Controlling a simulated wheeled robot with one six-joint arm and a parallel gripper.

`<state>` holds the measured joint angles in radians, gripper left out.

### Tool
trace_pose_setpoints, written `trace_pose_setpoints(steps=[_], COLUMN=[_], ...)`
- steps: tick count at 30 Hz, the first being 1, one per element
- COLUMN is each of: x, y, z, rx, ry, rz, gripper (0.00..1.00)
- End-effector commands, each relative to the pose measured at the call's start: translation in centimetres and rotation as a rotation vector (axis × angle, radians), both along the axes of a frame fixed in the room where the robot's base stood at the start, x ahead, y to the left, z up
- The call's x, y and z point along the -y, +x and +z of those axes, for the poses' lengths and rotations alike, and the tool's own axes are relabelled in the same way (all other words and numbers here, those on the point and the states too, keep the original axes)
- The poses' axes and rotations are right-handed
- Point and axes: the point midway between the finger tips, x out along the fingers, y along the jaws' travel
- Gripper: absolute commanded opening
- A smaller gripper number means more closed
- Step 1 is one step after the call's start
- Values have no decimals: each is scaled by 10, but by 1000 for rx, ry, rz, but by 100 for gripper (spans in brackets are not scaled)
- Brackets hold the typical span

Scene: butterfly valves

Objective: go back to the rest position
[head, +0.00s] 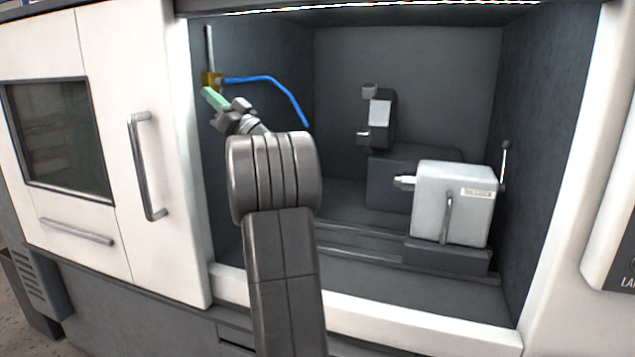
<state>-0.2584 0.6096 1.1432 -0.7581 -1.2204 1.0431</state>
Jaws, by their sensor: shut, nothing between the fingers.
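My gripper (213,98) is at the upper left of the machine's opening, at the end of my raised arm. Its pale green tip points up and left, and it looks shut with nothing held. Just above the tip is a small brass-coloured valve (211,79) on a thin upright pipe (208,45). A blue curved hose (270,80) runs from the valve to the right and bends down. The tip is close below the valve; I cannot tell whether they touch. The valve's handle is not clear at this size.
A white machine door (150,90) with a grey bar handle (146,165) stands left of the opening. Inside are a light grey tailstock block (453,205) with a lever and a dark tool post (382,120). A white sill (420,325) runs along the front. The upper middle of the enclosure is free.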

Motion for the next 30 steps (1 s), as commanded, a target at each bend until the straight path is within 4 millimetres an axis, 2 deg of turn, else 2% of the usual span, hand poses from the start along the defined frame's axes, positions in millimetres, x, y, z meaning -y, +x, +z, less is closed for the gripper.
trace_pose_setpoints(steps=[1,3,12,24,30], x=[-1,1,7,7,3], y=[-3,-3,-4,-4,-2], z=[10,13,17,16,6], rx=[-42,-89,-186,-188,-130], ry=[15,31,67,68,46], rz=[1,0,-1,-1,-1], gripper=[0,0,0,0,0])
